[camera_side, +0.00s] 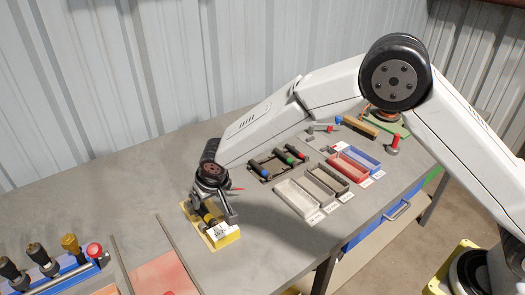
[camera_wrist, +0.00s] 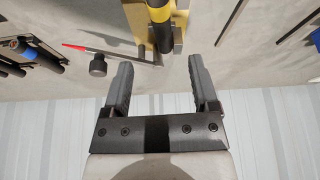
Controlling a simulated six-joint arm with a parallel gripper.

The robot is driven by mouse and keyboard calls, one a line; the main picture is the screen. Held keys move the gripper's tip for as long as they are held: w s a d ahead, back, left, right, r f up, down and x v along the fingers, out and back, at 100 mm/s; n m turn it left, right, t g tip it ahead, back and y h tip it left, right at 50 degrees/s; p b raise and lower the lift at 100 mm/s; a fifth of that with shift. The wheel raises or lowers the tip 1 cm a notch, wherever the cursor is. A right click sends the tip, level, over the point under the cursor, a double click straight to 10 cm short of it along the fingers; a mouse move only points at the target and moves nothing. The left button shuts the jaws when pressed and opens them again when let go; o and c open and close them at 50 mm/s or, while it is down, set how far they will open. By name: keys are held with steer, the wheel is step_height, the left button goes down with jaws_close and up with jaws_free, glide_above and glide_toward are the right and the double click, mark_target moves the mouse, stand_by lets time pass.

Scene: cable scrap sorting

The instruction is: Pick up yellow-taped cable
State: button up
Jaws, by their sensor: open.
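The yellow-taped cable, a thick black piece with a yellow band, shows at the top middle of the wrist view (camera_wrist: 158,13). It lies in a yellow holder (camera_side: 226,241) with a white label, at the table's middle in the side view. My gripper (camera_wrist: 160,62) is open, its two fingers spread either side of the cable's line. The cable's near black end lies just past the fingertips, with nothing between the fingers. In the side view my gripper (camera_side: 217,205) is low over the holder and hides much of the cable.
Open trays in grey (camera_side: 296,199), red (camera_side: 346,166) and blue stand to the right. A blue tool stand (camera_side: 60,275) is at the lower left. Bare table lies left of the yellow holder.

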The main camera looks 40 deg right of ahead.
mark_target(204, 211)
steer(key=shift+x, duration=1.3)
steer(key=shift+f, duration=0.15)
steer(key=shift+x, duration=2.5)
steer(key=shift+a, duration=0.1)
jaws_close()
